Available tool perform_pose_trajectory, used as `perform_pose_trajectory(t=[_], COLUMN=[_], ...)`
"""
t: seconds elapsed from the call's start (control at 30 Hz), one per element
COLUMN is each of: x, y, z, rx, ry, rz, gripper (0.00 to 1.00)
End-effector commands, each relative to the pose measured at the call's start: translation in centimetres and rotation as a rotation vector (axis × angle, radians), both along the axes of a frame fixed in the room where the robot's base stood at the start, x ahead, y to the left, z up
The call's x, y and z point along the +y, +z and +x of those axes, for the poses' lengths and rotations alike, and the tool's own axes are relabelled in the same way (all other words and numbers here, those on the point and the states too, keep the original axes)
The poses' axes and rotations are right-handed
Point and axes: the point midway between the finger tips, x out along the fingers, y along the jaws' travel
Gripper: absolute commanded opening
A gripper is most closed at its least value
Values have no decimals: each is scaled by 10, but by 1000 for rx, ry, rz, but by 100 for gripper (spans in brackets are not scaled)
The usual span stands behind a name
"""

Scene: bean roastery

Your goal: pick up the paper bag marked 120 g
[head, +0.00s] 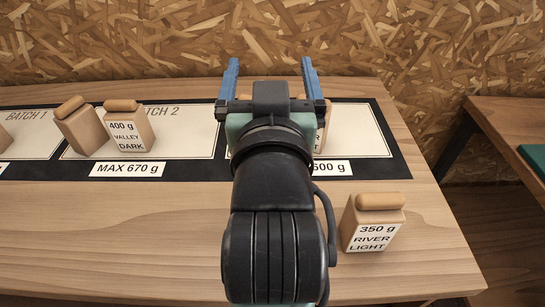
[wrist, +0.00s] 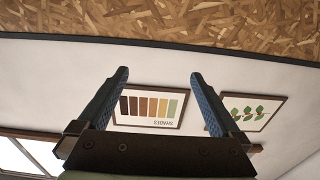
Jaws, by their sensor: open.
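I read no 120 g label in either view. One paper bag (head: 322,128) on the right section of the dark mat is mostly hidden behind my arm, and its label cannot be read. Another paper bag (head: 76,128) shows no readable label and stands next to the bag marked 400 g VALLEY DARK (head: 138,133). A further bag (head: 4,139) is cut off at the left edge. My gripper (head: 270,68) is open, its blue fingers apart beyond the mat's middle in the head view. In the wrist view my gripper (wrist: 159,76) has nothing between its fingers.
A bag marked 350 g RIVER LIGHT (head: 374,224) stands off the mat at the table's right front. The dark mat (head: 205,170) has sections with MAX 670 g and 600 g labels. A chipboard wall (head: 150,40) rises behind. The front left wood is clear.

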Motion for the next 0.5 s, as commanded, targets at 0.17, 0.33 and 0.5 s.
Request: perform_pose_trajectory(t=[0.17, 0.33, 0.5], x=[1, 1, 0], y=[-6, -25, -41], z=[2, -9, -32], rx=[231, 444, 657], ry=[6, 13, 22], rz=[-6, -13, -19], gripper=[100, 100, 100])
